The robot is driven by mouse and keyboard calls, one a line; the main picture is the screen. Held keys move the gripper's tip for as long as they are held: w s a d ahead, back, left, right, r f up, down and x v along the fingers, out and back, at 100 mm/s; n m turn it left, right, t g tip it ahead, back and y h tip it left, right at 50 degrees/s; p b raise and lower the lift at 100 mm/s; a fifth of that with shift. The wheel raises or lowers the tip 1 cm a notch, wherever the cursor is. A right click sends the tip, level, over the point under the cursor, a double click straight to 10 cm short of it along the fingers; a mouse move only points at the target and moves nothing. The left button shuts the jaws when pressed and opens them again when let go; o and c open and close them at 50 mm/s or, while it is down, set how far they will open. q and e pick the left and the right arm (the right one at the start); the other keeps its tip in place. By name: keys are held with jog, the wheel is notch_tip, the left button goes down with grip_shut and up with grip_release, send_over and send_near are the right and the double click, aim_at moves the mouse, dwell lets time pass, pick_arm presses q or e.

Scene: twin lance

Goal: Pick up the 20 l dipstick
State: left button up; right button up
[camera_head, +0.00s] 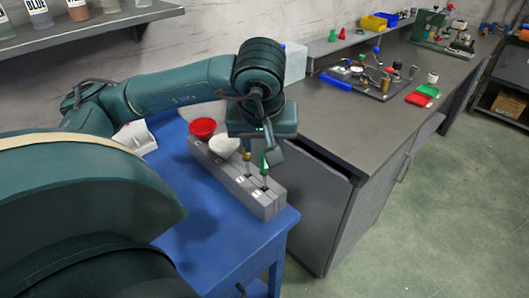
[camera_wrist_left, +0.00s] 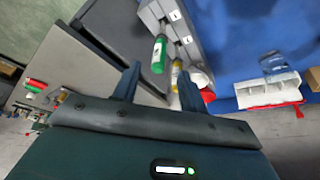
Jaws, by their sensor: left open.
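A dipstick with a green handle (camera_head: 264,162) stands in a grey rack (camera_head: 262,204) on the blue table; its green and white handle also shows in the left wrist view (camera_wrist_left: 159,54). A yellow-handled dipstick (camera_head: 247,154) stands beside it, partly hidden by my gripper; it also shows in the left wrist view (camera_wrist_left: 176,76). The labels are too small to read, so I cannot tell which is the 20 l one. My left gripper (camera_head: 270,146) is open just above the handles, pointing down. The green handle appears ahead between its fingers (camera_wrist_left: 154,82), with no visible grip. My right gripper is not in view.
A red funnel (camera_head: 202,128) and a white funnel (camera_head: 223,145) sit at the rack's far end. A white tray (camera_head: 135,137) lies behind on the blue table (camera_head: 205,255). A grey workbench (camera_head: 345,125) stands close on the right. A bottle shelf (camera_head: 90,32) is at upper left.

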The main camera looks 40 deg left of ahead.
aim_at(264, 168)
pick_arm(q)
jog(key=x, duration=0.5)
jog(key=shift+w+r+p, duration=0.1)
jog(key=shift+p, duration=0.25)
jog(key=shift+c, duration=0.4)
grip_shut()
